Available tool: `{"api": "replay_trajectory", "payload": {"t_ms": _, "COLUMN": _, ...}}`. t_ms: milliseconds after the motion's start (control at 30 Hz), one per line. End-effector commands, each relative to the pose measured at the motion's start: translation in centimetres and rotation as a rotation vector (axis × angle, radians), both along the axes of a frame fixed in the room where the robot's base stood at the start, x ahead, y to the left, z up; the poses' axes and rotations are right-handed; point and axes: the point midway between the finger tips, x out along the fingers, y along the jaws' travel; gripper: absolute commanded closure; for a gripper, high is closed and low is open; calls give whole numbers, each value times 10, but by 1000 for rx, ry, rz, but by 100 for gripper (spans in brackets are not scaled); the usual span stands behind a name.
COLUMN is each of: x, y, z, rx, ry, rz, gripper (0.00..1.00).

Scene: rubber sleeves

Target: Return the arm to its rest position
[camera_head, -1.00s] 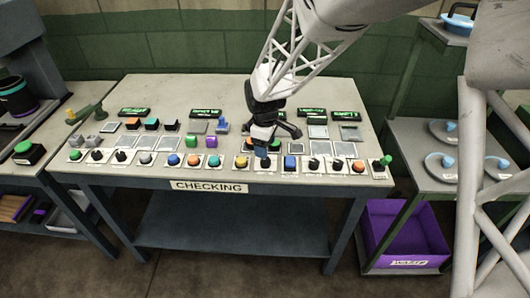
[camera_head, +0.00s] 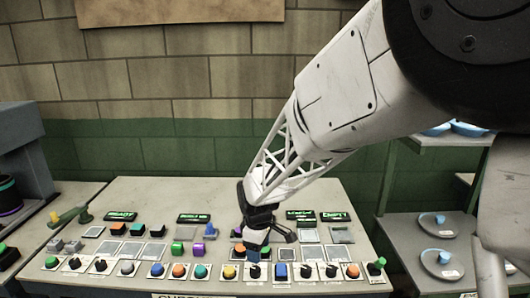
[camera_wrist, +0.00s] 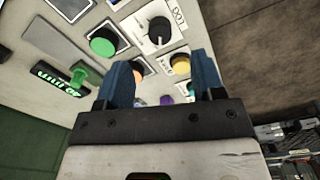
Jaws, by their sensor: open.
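My gripper (camera_head: 264,240) is low over the right-middle part of the checking table (camera_head: 70,200), among the control buttons and knobs. In the wrist view its two blue fingers (camera_wrist: 163,78) are spread apart with nothing held between them. A black knob (camera_wrist: 159,30), a green button (camera_wrist: 103,42) and a yellow button (camera_wrist: 181,64) show beyond the fingers. My white lattice arm comes down to the gripper from the upper right in the head view. It hides part of the table's back edge.
A row of coloured buttons and knobs, such as a teal button (camera_head: 200,271), lines the table's front. A green-lit display (camera_head: 120,216) stands at the back left. A shelf with grey dishes (camera_head: 440,263) is at the right. A brick wall (camera_head: 140,80) stands behind.

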Motion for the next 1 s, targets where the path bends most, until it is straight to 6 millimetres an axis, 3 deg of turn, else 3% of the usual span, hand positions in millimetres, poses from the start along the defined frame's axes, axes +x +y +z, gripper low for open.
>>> {"api": "replay_trajectory", "payload": {"t_ms": 167, "x": -18, "y": -26, "z": 28, "rx": 7, "ry": -21, "rz": -107, "gripper": 38}}
{"api": "replay_trajectory", "payload": {"t_ms": 467, "x": -68, "y": -81, "z": 81, "rx": 28, "ry": -64, "rz": -363, "gripper": 38}}
{"api": "replay_trajectory", "payload": {"t_ms": 700, "x": -116, "y": -121, "z": 113, "rx": 49, "ry": -96, "rz": -573, "gripper": 38}}
{"api": "replay_trajectory", "payload": {"t_ms": 1000, "x": -182, "y": -163, "z": 141, "rx": 79, "ry": -136, "rz": -833, "gripper": 38}}
